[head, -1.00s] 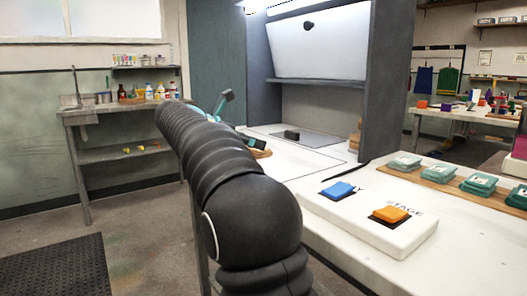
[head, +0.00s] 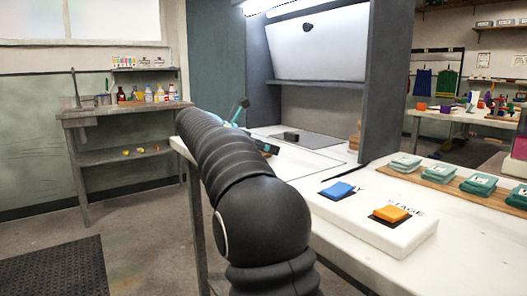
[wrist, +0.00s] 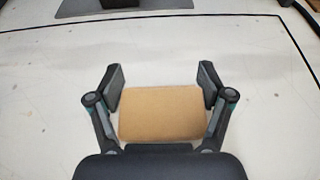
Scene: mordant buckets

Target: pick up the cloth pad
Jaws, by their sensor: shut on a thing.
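A tan, flat, roughly square pad (wrist: 162,114), which I take for the cloth pad, is between the two fingers in the wrist view. My gripper (wrist: 161,84) is shut on it, with one dark finger along its left side and one along its right. The pad's near edge meets the dark gripper body in the picture. White worktop lies behind it; I cannot tell whether the pad touches that surface. In the head view my arm hides most of the gripper, and the pad cannot be made out.
A white board (head: 408,235) at the front right bears a blue pad (head: 338,191) and an orange pad (head: 391,214). Several green stacks stand on a wooden strip (head: 443,181) behind it. A grey hood (head: 387,80) rises at the back. Worktop around the held pad is clear.

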